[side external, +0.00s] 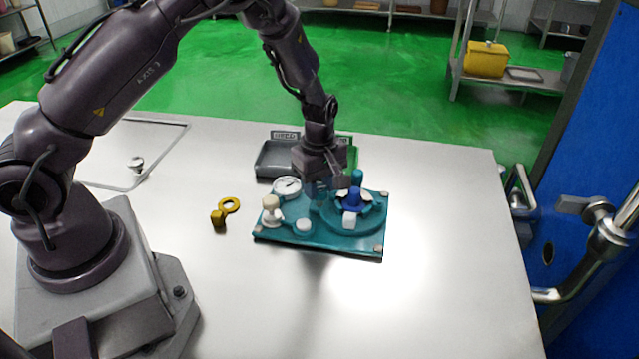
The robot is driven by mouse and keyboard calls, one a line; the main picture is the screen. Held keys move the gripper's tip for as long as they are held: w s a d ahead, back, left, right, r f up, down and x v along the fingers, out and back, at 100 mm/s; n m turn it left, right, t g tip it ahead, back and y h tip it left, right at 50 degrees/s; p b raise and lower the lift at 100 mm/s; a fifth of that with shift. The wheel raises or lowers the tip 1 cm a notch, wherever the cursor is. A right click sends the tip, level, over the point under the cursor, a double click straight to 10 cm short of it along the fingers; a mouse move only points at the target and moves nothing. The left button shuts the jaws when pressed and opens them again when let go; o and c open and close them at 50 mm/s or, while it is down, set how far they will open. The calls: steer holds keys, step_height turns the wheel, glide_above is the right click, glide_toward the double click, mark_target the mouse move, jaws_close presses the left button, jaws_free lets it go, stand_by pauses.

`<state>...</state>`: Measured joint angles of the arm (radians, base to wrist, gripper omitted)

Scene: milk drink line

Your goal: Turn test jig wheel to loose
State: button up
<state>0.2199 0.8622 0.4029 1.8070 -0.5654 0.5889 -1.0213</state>
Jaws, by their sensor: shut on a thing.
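The test jig is a teal board (328,240) lying flat on the table in the side external view. On its right part is a round teal wheel (343,226) with a dark blue hub (353,201) and a white block on its near side. A teal peg (357,177) stands at its far side. My gripper (331,188) points down over the wheel's far left part and is shut on the wheel. The fingertips are small and partly hidden, so the exact grip point is unclear.
The jig also carries a round dial gauge (287,188), a cream knob (270,208) and a white cap (303,225). A yellow ring-ended part (225,210) lies to its left. A grey tray (278,158) and a green tray (352,155) stand behind. The table's front right is clear.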

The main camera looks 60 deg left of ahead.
mark_target(320, 188)
stand_by(0.4)
steer(key=o, duration=0.9)
steer(key=shift+r, duration=0.15)
step_height(320, 188, up, 13)
steer(key=shift+f, duration=0.1)
